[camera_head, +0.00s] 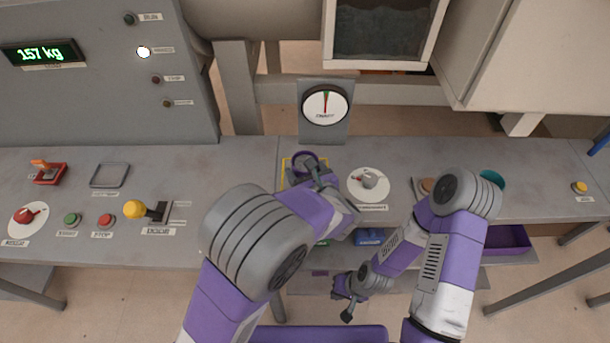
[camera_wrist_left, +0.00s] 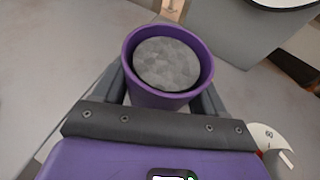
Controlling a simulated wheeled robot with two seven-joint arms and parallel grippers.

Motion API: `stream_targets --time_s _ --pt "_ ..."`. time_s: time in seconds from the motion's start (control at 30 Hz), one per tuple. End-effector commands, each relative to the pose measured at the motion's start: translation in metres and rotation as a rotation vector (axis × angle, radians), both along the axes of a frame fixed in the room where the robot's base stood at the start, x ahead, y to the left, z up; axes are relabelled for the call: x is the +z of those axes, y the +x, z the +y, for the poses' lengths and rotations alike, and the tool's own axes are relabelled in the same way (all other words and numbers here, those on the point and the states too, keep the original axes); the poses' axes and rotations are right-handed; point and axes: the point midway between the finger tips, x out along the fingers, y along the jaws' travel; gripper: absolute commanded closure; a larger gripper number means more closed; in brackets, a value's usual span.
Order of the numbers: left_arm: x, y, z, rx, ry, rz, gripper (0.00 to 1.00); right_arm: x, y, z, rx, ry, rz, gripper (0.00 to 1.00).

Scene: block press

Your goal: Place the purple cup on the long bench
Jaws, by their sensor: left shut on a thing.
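The purple cup (camera_wrist_left: 124,62) is upright between the fingers of my left gripper (camera_wrist_left: 165,95) in the left wrist view, with grey material inside. My left gripper is shut on its sides. In the head view the cup (camera_head: 306,157) shows beyond my left gripper (camera_head: 312,174), partly hidden by it, over the yellow outlined square (camera_head: 285,172) on the long grey bench (camera_head: 245,165). I cannot tell whether the cup touches the bench. My right gripper (camera_head: 346,301) is low in front of the bench; its finger opening is unclear.
A round gauge (camera_head: 325,105) stands behind the cup. A white dial (camera_head: 368,184) is just right of it. Buttons, a yellow-knobbed lever (camera_head: 135,209) and a grey frame (camera_head: 109,175) are on the left. A teal round thing (camera_head: 492,178) is partly behind my right arm. A purple tray (camera_head: 511,240) sits below.

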Motion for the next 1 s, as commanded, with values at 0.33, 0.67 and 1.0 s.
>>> stream_targets --time_s 0.33,0.67,1.0 --pt "-0.0104 0.0003 0.0002 0.000 0.000 -0.001 0.62 -0.0049 0.0002 0.0000 0.000 0.000 -0.001 1.00" --pt "-0.0125 0.0002 0.0001 0.000 0.000 -0.001 0.02 -0.0067 0.0002 0.0000 0.000 0.000 -0.001 1.00" --pt "-0.0068 -0.0013 -0.0010 -0.001 0.000 -0.001 0.02 -0.0019 0.0002 -0.0001 0.000 0.000 -0.001 1.00"
